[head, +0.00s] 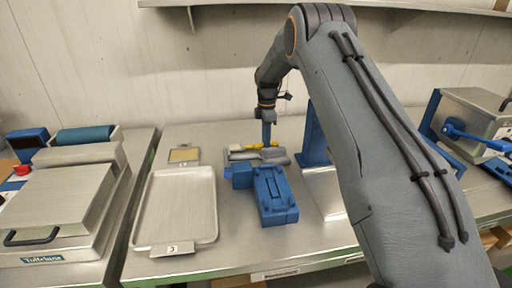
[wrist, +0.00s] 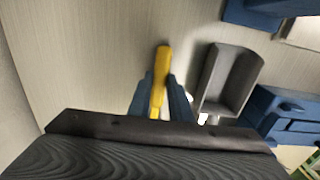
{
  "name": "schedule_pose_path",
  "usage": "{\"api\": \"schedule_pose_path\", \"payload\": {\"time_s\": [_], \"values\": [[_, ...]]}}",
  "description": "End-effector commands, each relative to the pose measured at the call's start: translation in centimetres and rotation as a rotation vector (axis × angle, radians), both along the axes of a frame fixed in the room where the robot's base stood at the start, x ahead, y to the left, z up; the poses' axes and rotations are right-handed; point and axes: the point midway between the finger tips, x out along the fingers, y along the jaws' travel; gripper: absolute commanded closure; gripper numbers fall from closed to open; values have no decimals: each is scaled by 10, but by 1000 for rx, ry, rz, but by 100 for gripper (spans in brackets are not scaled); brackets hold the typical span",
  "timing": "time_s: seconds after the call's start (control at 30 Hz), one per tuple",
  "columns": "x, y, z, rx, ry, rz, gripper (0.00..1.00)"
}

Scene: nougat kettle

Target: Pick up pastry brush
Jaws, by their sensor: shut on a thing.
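The pastry brush appears to be the slim yellow-handled tool (head: 245,148) at the back of the steel table. It also shows in the wrist view (wrist: 162,62), where its yellow handle runs between my blue fingers. My gripper (head: 267,142) points down over it and is shut on it; the wrist view shows the fingers (wrist: 160,95) on either side of the handle. The far part of the brush is hidden behind the fingers and wrist. I cannot tell whether it touches the table.
A grey scoop (wrist: 228,82) lies close beside the brush. A blue fixture (head: 275,195) stands in front, and a blue upright (head: 314,138) to the right. A metal tray (head: 175,208) and small yellowish dish (head: 184,155) lie left. A lidded machine (head: 60,205) stands far left.

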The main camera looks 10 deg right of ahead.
Motion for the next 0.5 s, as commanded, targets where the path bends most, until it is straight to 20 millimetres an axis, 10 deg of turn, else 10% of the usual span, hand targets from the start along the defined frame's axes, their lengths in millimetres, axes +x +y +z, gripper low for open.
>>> {"api": "schedule_pose_path", "payload": {"time_s": [0.5], "values": [[2,0,42,0,-5,0,100]]}}
